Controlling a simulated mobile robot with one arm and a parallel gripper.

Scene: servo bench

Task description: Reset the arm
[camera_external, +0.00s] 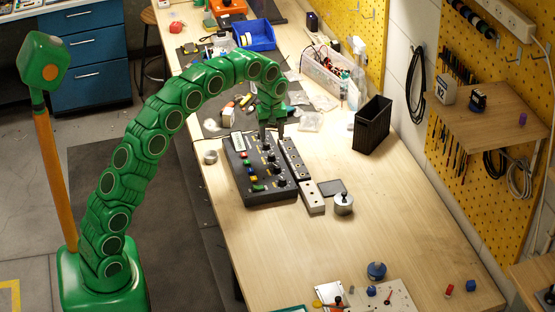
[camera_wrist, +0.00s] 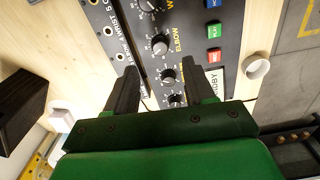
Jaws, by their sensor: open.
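My green arm arches over the wooden bench. My gripper (camera_external: 270,134) points down above the far part of a dark control box (camera_external: 265,188) with knobs and coloured buttons. In the wrist view my gripper (camera_wrist: 163,80) shows two dark fingers spread apart with nothing between them. Beyond the fingertips lie black knobs, one beside the yellow word "ELBOW" (camera_wrist: 177,41). A green button (camera_wrist: 214,31) and a blue button sit to the right of the knobs, with a white label (camera_wrist: 220,80) nearer the fingers. Whether a fingertip touches the box I cannot tell.
A metal strip with holes (camera_external: 301,177) lies along the box's right side. A round metal part (camera_external: 343,203) and a black open bin (camera_external: 372,125) stand to the right. A white ring (camera_external: 210,157) is left of the box.

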